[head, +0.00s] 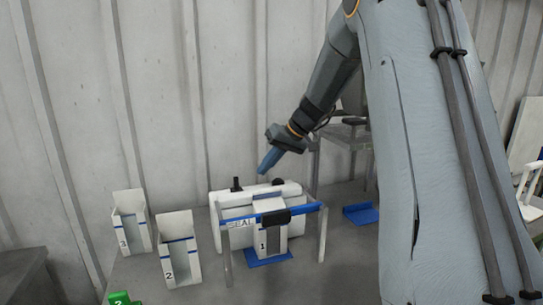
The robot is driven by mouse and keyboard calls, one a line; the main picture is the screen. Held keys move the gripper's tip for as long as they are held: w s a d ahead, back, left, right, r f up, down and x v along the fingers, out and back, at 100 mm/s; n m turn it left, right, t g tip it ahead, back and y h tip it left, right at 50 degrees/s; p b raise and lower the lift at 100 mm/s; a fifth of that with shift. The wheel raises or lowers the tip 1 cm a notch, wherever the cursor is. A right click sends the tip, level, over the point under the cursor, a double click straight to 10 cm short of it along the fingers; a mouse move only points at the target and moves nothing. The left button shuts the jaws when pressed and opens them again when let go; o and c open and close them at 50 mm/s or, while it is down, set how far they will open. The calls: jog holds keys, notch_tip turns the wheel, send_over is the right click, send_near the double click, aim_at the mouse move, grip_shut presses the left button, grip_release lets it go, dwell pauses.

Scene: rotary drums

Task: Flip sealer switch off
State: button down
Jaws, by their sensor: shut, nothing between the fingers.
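The sealer (291,191) is a white unit with a blue bar and a lettered front, standing on the grey table. A small black upright part (236,185), possibly the switch, stands at its top left. A black round part (278,182) sits further right on its top. My gripper (262,172) is shut and empty, its blue fingers pointing down and left just above the sealer's top, between these two black parts and nearer the round one. It appears apart from the sealer. Whether the switch is on or off cannot be told.
A white box marked 1 (262,240) stands in the sealer's frame. Boxes marked 2 (181,262) and 3 (129,236) stand to the left. A green piece (122,298) lies at the front left, a blue tray (361,214) to the right. A corrugated wall is behind.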

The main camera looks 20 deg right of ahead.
aim_at(236, 191)
jog(key=p+x, duration=0.1)
jog(key=x, duration=0.2)
jog(key=shift+a+f, duration=0.15)
jog(key=shift+a+p, duration=0.6)
jog(key=shift+a, duration=0.6)
jog(key=shift+w+a, duration=0.1)
jog(key=shift+a, duration=0.6)
jog(key=a+b, duration=0.1)
jog(key=a, duration=0.3)
jog(key=shift+f, duration=0.1)
